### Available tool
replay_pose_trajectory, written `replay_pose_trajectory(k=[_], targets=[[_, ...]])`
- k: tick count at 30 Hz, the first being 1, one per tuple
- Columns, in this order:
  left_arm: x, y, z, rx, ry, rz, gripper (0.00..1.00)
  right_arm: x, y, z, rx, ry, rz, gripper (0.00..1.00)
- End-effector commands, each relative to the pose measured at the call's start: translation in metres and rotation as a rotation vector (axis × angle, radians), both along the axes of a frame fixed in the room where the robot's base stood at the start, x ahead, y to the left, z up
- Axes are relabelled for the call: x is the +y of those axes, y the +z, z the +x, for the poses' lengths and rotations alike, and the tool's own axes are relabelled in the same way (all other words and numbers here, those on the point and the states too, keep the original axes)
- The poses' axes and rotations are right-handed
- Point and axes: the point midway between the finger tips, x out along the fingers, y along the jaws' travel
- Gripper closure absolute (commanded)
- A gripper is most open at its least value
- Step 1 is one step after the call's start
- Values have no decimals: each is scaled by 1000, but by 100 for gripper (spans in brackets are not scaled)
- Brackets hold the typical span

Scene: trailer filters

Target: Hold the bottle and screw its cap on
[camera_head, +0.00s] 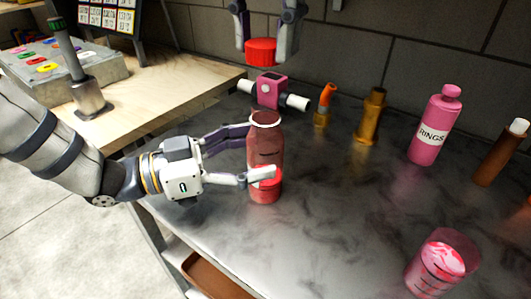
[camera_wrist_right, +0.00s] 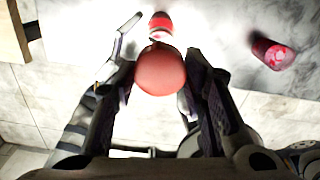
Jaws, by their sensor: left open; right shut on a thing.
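The dark red translucent bottle (camera_head: 264,147) stands upright on the grey marbled counter, its neck open with a pale ring. It shows in part beyond the cap in the right wrist view (camera_wrist_right: 161,22). My left gripper (camera_head: 261,151) is open, with its two fingers reaching to either side of the bottle; a gap shows, and I cannot tell if either touches. The red cap (camera_head: 261,52) is in my right gripper (camera_head: 265,57), which is shut on it above the bottle and apart from its neck. The cap also fills the middle of the right wrist view (camera_wrist_right: 160,72).
A pink box with white side knobs (camera_head: 270,90) stands behind the bottle. Brass fittings (camera_head: 369,115), a pink RINGS bottle (camera_head: 435,125) and a brown tube (camera_head: 500,153) stand to the right. A cup of pink liquid (camera_head: 441,263) is at front right. The counter between is clear.

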Motion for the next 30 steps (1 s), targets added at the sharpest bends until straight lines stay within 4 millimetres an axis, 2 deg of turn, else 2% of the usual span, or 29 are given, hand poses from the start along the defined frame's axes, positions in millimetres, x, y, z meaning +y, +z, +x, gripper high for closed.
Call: replay_pose_trajectory(k=[6,15,24,25,28,30], targets=[[-20,0,6,1,0,1,27,0,0,0,0,0,0,72],[-21,0,7,1,1,1,27,0,0,0,0,0,0,72],[-21,0,7,1,1,1,95,0,0,0,0,0,0,72],[-21,0,7,1,1,1,100,0,0,0,0,0,0,72],[-21,0,7,1,1,1,100,-1,-5,0,1,1,-3,72],[-21,0,7,1,1,1,100,-1,-16,0,2,2,-1,72]])
